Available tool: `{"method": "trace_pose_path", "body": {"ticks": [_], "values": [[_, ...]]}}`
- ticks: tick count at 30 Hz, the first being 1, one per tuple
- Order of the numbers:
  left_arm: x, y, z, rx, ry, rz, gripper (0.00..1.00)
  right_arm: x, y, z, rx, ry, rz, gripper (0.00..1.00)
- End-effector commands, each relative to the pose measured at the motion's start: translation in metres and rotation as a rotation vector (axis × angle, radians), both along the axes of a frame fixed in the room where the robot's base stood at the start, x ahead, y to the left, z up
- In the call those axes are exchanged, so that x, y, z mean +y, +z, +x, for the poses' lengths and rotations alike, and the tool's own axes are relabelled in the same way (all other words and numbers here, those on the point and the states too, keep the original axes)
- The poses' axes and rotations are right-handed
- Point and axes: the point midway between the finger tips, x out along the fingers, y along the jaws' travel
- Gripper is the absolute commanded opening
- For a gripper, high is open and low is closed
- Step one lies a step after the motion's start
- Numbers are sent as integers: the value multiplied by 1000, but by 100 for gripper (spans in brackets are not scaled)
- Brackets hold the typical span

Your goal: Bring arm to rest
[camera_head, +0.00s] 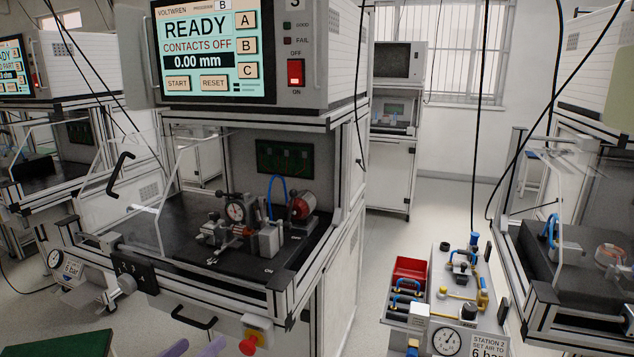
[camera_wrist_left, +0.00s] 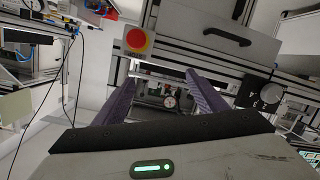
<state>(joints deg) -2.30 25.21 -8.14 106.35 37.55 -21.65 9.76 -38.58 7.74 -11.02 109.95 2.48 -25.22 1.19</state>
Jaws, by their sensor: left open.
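My left gripper (camera_head: 197,349) shows only as two purple fingertips at the bottom edge of the head view. In the left wrist view its purple fingers (camera_wrist_left: 162,90) are spread apart with nothing between them. It is in front of and below the test station (camera_head: 275,262), near the red stop button (camera_head: 257,330). The button also shows in the left wrist view (camera_wrist_left: 138,39). The rest of the left arm is hidden in the head view. My right gripper is not in view.
The station's screen (camera_head: 212,48) reads READY, CONTACTS OFF, 0.00 mm. Inside are a dial gauge (camera_head: 235,212) and a red round part (camera_head: 302,207). A drawer handle (camera_head: 195,318) juts out in front. A red bin (camera_head: 408,272) and an air panel stand right.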

Motion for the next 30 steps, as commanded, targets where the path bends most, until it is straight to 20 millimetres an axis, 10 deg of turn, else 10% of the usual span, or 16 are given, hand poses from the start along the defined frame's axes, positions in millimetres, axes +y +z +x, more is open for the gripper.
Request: {"method": "trace_pose_path", "body": {"ticks": [9, 15, 21, 30], "values": [[-38, -152, -127, 253, -25, 203, 66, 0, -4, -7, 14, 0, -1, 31], [-56, -217, -225, 406, -63, 346, 66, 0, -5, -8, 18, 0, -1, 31], [-63, -238, -270, 472, -88, 413, 66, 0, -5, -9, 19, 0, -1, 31], [-63, -240, -273, 476, -90, 419, 66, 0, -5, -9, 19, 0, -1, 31]]}}
